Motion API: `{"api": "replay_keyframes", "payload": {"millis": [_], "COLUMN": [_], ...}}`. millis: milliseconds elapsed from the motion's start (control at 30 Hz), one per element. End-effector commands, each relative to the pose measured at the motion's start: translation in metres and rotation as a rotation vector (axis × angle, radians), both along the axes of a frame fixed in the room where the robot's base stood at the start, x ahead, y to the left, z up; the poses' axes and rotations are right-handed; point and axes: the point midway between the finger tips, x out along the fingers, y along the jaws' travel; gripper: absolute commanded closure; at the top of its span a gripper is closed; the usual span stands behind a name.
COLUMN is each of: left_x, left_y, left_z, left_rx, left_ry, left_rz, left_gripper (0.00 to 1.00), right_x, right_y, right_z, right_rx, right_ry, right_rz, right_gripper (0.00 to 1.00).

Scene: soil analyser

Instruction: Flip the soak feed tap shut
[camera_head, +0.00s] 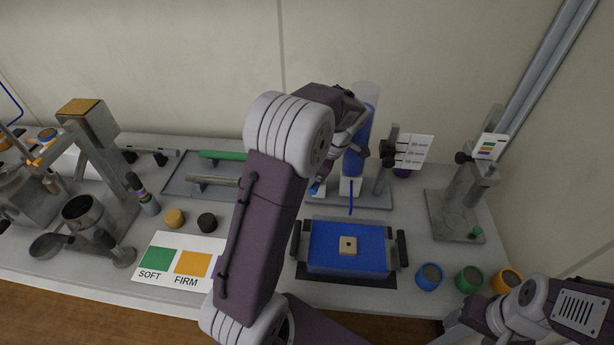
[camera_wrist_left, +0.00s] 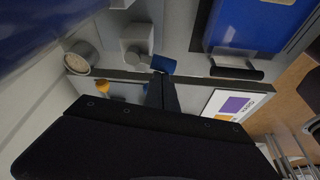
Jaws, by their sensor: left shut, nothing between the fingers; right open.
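The soak feed tap seems to be the small blue lever (camera_head: 317,188) left of the white block (camera_head: 350,187) under the tall blue-filled column (camera_head: 360,135). In the left wrist view the blue lever (camera_wrist_left: 163,64) sticks out from a grey-white valve body (camera_wrist_left: 137,40). My left gripper (camera_wrist_left: 161,82) is shut and empty, its fingertips right at the lever; I cannot tell whether they touch. In the head view my left forearm and wrist hide most of this gripper. My right gripper (camera_head: 455,325) is open at the bottom right edge, only partly visible, far from the tap.
A blue basin (camera_head: 325,262) with a pale block (camera_head: 348,246) stands in front of the column. A stand with a marked card (camera_head: 414,151) is right of it. Several coloured cups, including a green one (camera_head: 468,279), stand front right. A SOFT/FIRM card (camera_head: 177,262) lies left.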

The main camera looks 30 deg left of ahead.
Motion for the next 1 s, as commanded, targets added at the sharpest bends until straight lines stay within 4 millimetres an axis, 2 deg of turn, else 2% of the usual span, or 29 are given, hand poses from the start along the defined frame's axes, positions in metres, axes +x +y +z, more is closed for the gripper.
{"api": "replay_keyframes", "payload": {"millis": [167,1000], "left_x": [-0.0003,0.0002], "left_y": [-0.0051,-0.0107], "left_z": [0.0005,-0.0003], "left_rx": [0.001,0.000], "left_ry": [0.002,0.000], "left_rz": [0.103,0.096], "left_gripper": [1.00,1.00], "right_x": [0.0000,0.0000], "right_y": [0.0000,0.0000], "right_z": [0.0042,0.0069], "right_rx": [0.000,0.000], "right_ry": [0.000,0.000], "right_rz": [0.000,0.000], "right_gripper": [0.35,0.35]}}
